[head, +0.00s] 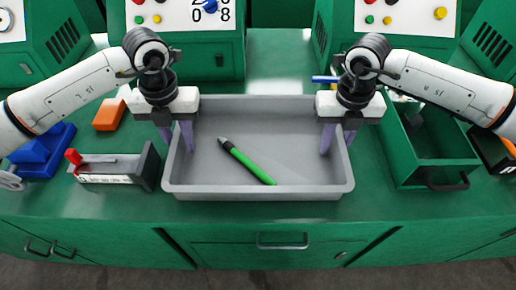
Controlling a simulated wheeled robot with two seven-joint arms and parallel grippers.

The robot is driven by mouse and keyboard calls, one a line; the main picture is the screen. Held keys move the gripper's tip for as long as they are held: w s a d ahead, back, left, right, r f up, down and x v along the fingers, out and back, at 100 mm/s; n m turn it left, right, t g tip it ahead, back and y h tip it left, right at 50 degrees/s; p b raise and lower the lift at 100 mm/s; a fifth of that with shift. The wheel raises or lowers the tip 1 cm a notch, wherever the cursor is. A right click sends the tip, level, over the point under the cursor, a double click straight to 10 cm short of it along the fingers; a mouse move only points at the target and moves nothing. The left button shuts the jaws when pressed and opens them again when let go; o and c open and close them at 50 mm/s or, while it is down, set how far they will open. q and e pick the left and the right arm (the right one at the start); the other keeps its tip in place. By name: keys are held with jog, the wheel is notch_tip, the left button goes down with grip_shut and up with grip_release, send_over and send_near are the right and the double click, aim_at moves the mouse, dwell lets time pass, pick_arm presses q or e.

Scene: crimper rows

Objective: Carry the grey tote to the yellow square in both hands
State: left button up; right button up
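The grey tote (262,194) sits upright on the green bench top in the middle of the head view. A green and black marker pen (246,162) lies inside it. My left gripper (177,141) is at the tote's left wall, one finger inside and one outside, with the fingers apart. My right gripper (338,139) is at the tote's right wall in the same way, also with its fingers apart. The rim between the fingers is partly hidden by the grippers. No yellow square shows in this view.
A green open bin (436,182) stands close on the right. Green machines (212,62) with buttons line the back.

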pick_arm(q)
grip_shut()
pick_arm(e)
grip_shut()
pick_arm(q)
jog(key=shift+r, duration=0.1)
pick_arm(e)
jog(key=shift+r, duration=0.1)
dwell(0.9)
